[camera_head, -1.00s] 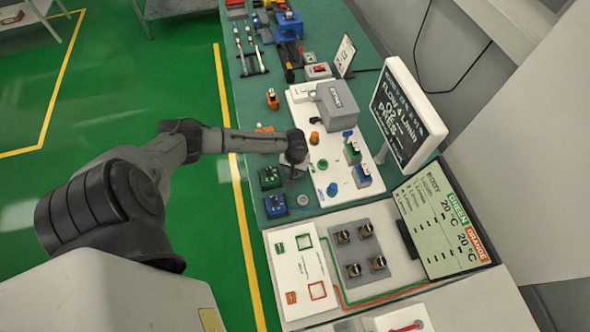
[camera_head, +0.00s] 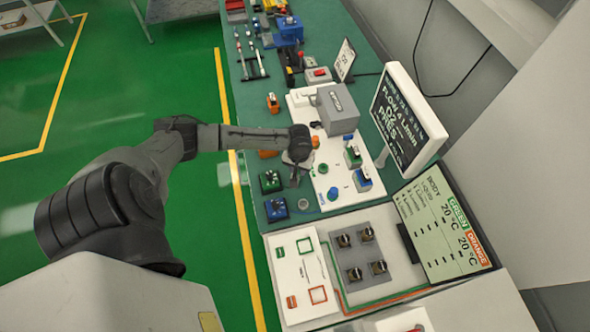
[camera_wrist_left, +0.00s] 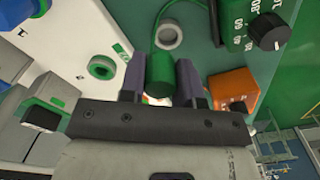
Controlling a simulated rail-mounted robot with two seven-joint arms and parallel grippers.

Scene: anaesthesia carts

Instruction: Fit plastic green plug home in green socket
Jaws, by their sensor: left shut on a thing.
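My left gripper (camera_head: 297,172) hangs over the left side of the white panel (camera_head: 345,198). Its grey fingers, also in the left wrist view (camera_wrist_left: 160,80), are shut on the green plug (camera_wrist_left: 160,72), a green cylinder between them. The green socket, a green ring on the panel, shows in the head view (camera_head: 322,168) and in the left wrist view (camera_wrist_left: 102,67). The plug is apart from the socket, which lies to its left in the wrist view. In the head view the plug is mostly hidden by the hand. My right gripper is not in view.
A grey ring (camera_wrist_left: 169,34) is just beyond the plug in the wrist view. An orange box (camera_wrist_left: 232,89) and a green box with a black dial (camera_wrist_left: 250,25) stand close by.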

